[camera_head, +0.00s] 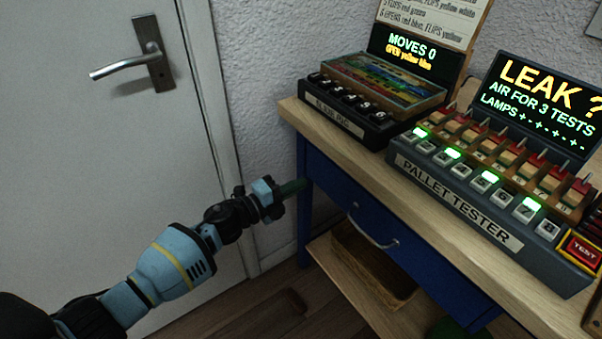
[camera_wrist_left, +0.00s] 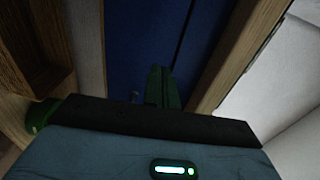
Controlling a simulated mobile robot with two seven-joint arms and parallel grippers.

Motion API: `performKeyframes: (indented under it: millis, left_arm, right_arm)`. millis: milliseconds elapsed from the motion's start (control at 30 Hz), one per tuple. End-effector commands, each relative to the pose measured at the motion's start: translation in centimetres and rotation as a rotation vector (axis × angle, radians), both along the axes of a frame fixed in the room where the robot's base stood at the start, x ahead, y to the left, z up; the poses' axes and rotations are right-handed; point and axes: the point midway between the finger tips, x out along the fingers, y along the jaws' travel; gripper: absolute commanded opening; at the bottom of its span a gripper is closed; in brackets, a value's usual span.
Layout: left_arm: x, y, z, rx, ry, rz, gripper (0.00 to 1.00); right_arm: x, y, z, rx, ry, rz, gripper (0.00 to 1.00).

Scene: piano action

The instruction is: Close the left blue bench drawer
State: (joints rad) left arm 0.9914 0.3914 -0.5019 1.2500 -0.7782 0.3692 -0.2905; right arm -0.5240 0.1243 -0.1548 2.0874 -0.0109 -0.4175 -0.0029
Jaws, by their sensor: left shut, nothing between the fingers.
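The blue drawer front (camera_head: 405,255) sits under the wooden bench top (camera_head: 440,225) and has a curved metal handle (camera_head: 373,236). It looks nearly flush with the bench; I cannot tell whether a small gap remains. My left gripper (camera_head: 298,186) is shut and empty, its green fingers beside the blue left end of the bench. In the left wrist view, the shut green fingers (camera_wrist_left: 163,86) point at a blue surface (camera_wrist_left: 145,35) with a dark seam along it. Contact cannot be told. My right gripper is not in view.
A slide puzzle box (camera_head: 350,120) and a pallet tester (camera_head: 455,205) with lit lamps stand on the bench. A brown basket (camera_head: 365,265) sits on the lower shelf (camera_head: 345,275). A white door (camera_head: 90,150) stands at left. The floor between is mostly clear.

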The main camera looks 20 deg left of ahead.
Motion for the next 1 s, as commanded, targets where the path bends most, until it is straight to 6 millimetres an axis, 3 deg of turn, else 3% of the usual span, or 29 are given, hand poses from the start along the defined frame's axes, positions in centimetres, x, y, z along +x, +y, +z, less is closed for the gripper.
performKeyframes:
  millis: [200,400,867,1000]
  left_arm:
    - [-3.5,2.7,0.0,0.000,0.002,0.000,0.00]
    - [-5.3,4.1,-0.1,-0.001,0.002,-0.001,0.00]
    - [-5.8,4.5,-0.1,-0.002,0.001,-0.001,0.00]
    - [-6.8,4.2,-1.2,-0.036,0.037,0.014,0.00]
  right_arm:
    - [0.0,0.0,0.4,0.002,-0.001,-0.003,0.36]
    - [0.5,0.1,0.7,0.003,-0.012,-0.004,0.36]
    - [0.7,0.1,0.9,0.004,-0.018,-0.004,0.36]
    - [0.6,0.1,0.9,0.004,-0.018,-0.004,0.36]
